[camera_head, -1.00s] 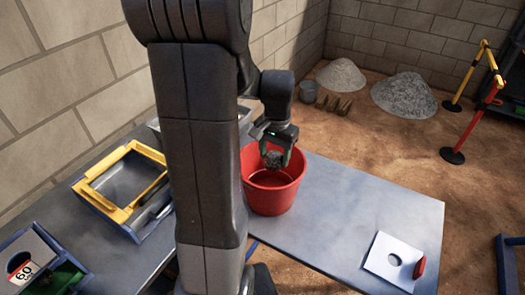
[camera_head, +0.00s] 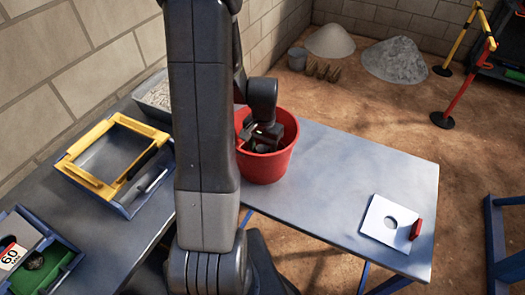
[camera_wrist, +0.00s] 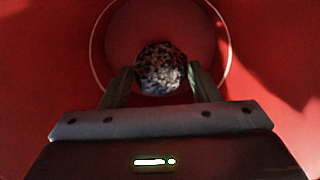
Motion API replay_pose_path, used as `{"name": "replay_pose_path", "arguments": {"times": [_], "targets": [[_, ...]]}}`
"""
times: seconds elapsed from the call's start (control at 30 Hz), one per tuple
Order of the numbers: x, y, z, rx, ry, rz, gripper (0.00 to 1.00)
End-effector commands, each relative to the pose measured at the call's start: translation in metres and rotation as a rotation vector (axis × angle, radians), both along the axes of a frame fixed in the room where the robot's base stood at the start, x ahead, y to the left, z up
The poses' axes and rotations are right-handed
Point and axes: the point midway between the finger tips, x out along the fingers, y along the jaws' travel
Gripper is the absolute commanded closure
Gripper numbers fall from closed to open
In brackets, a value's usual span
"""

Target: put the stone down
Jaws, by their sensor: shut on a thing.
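My gripper (camera_wrist: 160,80) is shut on the stone (camera_wrist: 161,69), a speckled grey, roughly round rock held between the two fingertips in the wrist view. Around it is the inside of the red bucket (camera_wrist: 265,60), with the round bucket floor beyond the stone. In the head view my gripper (camera_head: 262,148) reaches down into the red bucket (camera_head: 270,168), which stands on the grey table. The stone is hard to make out in the head view. I cannot tell whether it touches the bucket floor.
A white plate with a round hole (camera_head: 387,226) and a red handle lies at the table's right end. A yellow-and-blue framed tray (camera_head: 112,160) and a green-lined tray (camera_head: 62,266) stand at left. The table (camera_head: 325,185) is clear between bucket and plate.

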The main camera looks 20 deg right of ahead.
Motion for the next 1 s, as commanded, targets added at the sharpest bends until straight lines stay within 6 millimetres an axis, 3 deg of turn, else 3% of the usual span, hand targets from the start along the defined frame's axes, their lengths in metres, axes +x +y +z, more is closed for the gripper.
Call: {"name": "replay_pose_path", "arguments": {"times": [0.2,0.63,0.67,0.73,1.0], "targets": [[0.0,0.0,-0.022,0.001,0.002,0.0,0.83],[0.0,0.0,-0.029,0.0,0.0,0.0,0.83],[0.0,0.0,-0.027,0.0,0.0,0.0,0.39],[0.0,0.0,-0.027,0.0,0.0,0.0,0.25],[0.0,0.0,-0.027,0.0,0.0,0.0,0.23]]}}
